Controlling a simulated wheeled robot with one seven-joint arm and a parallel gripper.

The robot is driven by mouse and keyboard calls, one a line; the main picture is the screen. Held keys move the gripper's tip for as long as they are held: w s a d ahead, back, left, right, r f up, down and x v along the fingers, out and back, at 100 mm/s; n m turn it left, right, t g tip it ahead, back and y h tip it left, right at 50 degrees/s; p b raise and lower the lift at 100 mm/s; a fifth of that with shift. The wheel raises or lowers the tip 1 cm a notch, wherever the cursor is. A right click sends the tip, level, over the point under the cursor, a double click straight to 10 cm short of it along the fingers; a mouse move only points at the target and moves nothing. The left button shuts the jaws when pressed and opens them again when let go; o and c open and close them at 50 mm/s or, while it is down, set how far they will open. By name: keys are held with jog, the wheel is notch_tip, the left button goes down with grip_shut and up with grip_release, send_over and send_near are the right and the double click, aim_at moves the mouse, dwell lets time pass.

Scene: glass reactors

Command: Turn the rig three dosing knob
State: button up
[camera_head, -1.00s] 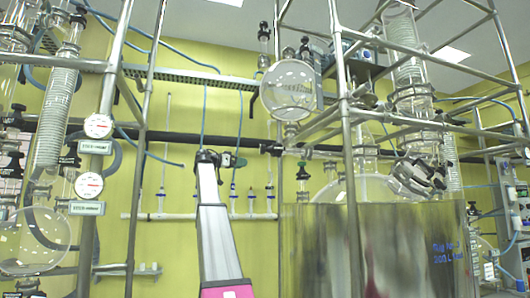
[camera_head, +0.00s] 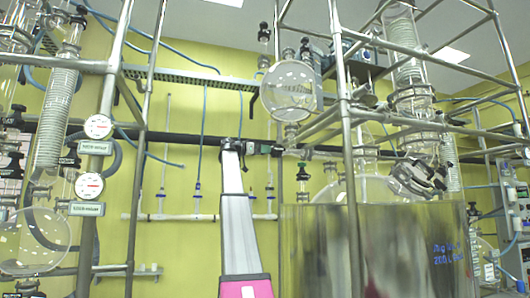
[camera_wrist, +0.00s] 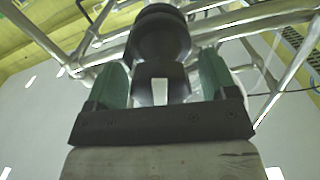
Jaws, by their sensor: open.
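A black round knob (camera_wrist: 158,38) with a narrower dark stem stands between the two green fingers of my gripper (camera_wrist: 163,82) in the wrist view. The fingers are open, with a gap visible on each side of the stem. In the head view my gripper (camera_head: 264,149) points right from the top of my arm, beside a small black knob (camera_head: 278,150) below the round glass vessel. Whether the fingers touch the knob there is too small to tell. No label shows which rig the knob belongs to.
A round glass vessel (camera_head: 288,90) hangs just above. A metal frame post (camera_head: 345,110) and a large steel tank (camera_head: 385,250) stand to the right. A dark horizontal pipe (camera_head: 180,137) runs behind. Two dial gauges (camera_head: 98,127) are on the left.

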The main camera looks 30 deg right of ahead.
jog(key=shift+s+d, duration=0.1)
jog(key=shift+d, duration=0.25)
jog(key=shift+c, duration=0.3)
jog(key=c, duration=0.9)
jog(key=shift+o, duration=0.2)
